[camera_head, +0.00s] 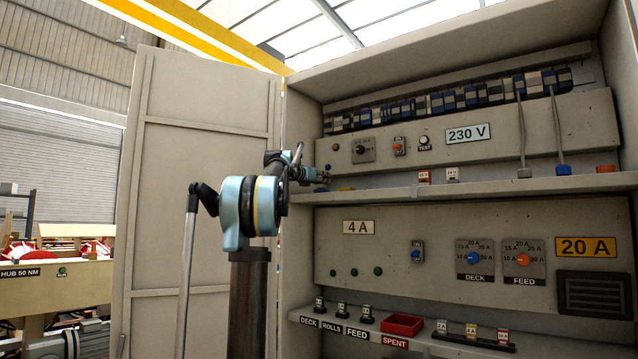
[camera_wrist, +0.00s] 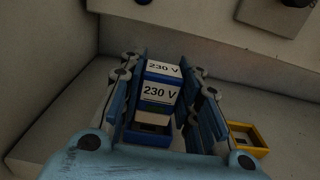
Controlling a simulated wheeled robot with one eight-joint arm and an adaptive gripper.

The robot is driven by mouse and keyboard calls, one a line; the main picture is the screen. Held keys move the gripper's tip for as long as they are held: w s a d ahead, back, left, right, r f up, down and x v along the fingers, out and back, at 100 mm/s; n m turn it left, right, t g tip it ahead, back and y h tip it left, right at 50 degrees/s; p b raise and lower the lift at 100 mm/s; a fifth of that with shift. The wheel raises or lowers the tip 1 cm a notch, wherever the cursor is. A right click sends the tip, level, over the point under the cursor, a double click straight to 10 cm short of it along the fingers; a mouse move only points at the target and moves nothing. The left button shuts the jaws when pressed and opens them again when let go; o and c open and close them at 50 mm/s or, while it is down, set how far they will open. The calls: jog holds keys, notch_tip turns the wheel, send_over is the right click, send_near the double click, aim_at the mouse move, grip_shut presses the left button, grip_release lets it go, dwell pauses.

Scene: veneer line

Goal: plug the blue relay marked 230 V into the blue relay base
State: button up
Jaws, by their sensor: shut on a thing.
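The blue relay (camera_wrist: 158,92), with white faces marked 230 V, is between the fingers of my gripper (camera_wrist: 163,78) in the wrist view. My gripper is shut on it. A blue-edged base (camera_wrist: 148,134) shows just below the relay, partly hidden by it and the fingers. I cannot tell whether the relay is seated in it or just above it. In the head view my gripper (camera_head: 322,176) is at the left end of the upper shelf, and the relay in it is too small to make out.
A yellow base (camera_wrist: 247,138) is right of my gripper; the cabinet's side wall is close on the left. Two small relays (camera_head: 438,175) stand farther right on the shelf (camera_head: 400,193). The panel with knobs (camera_head: 363,150) rises behind. The cabinet door (camera_head: 200,170) stands open on the left.

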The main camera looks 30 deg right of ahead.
jog(key=shift+f, duration=1.15)
jog(key=o, duration=1.2)
jog(key=shift+c, duration=0.2)
jog(key=shift+a, duration=0.1)
jog(key=v, duration=1.2)
jog(key=shift+w, duration=0.1)
